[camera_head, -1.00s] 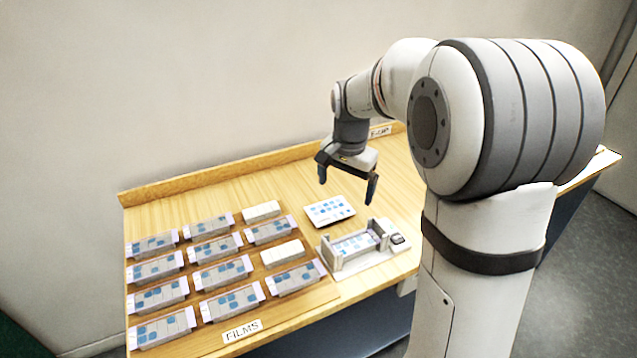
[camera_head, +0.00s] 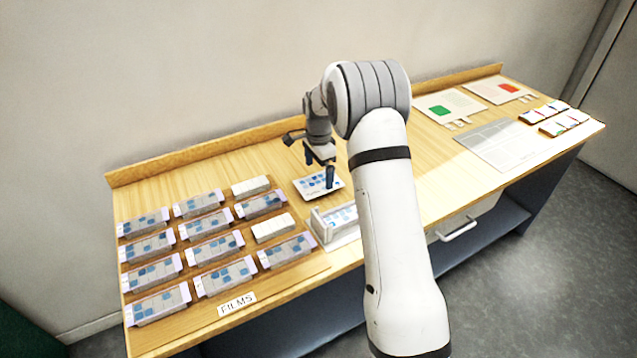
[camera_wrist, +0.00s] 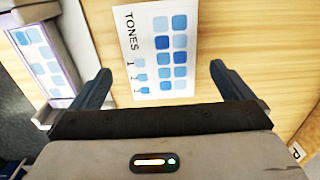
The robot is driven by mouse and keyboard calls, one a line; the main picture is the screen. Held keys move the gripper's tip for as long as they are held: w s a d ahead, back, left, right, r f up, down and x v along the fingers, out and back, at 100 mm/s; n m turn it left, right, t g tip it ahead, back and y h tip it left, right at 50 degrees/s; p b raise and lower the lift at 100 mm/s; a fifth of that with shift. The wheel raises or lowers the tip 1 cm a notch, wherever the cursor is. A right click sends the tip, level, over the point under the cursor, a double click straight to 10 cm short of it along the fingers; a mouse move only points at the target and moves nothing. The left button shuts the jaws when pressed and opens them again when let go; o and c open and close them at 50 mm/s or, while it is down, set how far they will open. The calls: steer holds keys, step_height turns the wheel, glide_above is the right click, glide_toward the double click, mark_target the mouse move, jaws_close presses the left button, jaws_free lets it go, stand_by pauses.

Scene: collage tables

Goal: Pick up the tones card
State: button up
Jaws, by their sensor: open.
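The tones card (camera_wrist: 160,45) is white with blue squares and the word TONES, and lies flat on the table in the wrist view. In the head view the tones card (camera_head: 312,187) lies behind the white film holder. My gripper (camera_wrist: 157,82) is open, its two dark fingers apart with the card between and ahead of them in the wrist view. In the head view my gripper (camera_head: 319,170) hangs over the card, one finger overlapping it in the picture. I cannot tell the exact height above the card. Nothing is held.
A white holder (camera_head: 318,228) with a blue-squared strip stands just in front of the card, partly behind my arm. Several film strips (camera_head: 213,248) and two white blocks (camera_head: 273,227) fill the left. A raised ledge (camera_head: 215,148) runs along the back. Sheets (camera_head: 500,143) lie at right.

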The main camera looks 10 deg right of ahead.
mark_target(319, 184)
steer(key=shift+f, duration=1.45)
steer(key=shift+c, duration=0.4)
steer(key=c, duration=0.8)
